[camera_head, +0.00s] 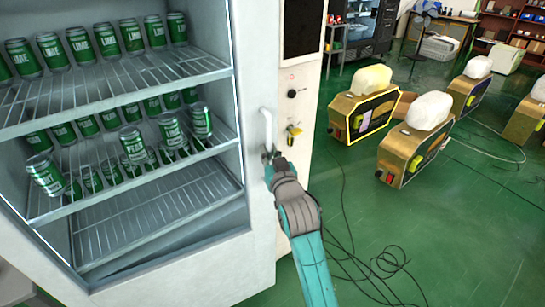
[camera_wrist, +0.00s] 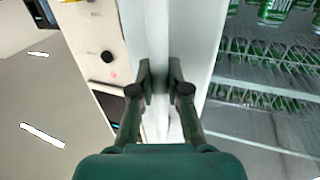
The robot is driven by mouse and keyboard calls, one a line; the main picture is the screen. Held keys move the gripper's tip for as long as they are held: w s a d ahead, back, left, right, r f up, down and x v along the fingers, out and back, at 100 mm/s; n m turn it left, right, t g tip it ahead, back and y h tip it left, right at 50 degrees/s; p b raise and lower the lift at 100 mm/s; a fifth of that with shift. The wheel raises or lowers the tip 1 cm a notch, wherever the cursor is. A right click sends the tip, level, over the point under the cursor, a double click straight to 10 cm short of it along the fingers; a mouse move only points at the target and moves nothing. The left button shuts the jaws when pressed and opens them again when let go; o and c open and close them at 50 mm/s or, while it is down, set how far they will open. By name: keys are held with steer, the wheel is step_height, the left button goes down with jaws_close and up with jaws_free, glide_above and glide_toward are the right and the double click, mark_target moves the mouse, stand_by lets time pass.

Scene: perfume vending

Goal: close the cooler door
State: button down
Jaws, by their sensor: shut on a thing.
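The cooler (camera_head: 190,265) stands at the left in the head view, with cans of lime drink inside. The white frame of the cooler door (camera_head: 252,90) runs down its right side and carries a white upright handle (camera_head: 266,130). My gripper (camera_head: 269,156) is at the lower part of this handle. In the wrist view, the two dark fingers of my gripper (camera_wrist: 160,80) sit on either side of the white upright handle (camera_wrist: 160,40), shut on it. The frames do not show clearly whether there is a gap between door and cabinet.
A white panel with a black knob (camera_head: 292,93) and a yellow key-like part stands right of the door. Several gold machines with white tops (camera_head: 359,107) stand on the green floor at right. Black cables (camera_head: 380,265) lie on the floor near my arm.

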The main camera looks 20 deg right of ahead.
steer(key=w+a+n+y, duration=0.1)
steer(key=w+y, duration=0.2)
steer(key=w, duration=0.8)
steer(key=shift+a+n, duration=0.4)
steer(key=c, duration=1.1)
jaws_free()
steer(key=shift+c, duration=0.2)
steer(key=s, duration=0.4)
steer(key=s+d, duration=0.1)
steer(key=s, duration=0.7)
steer(key=shift+d, duration=0.3)
steer(key=shift+w, duration=0.1)
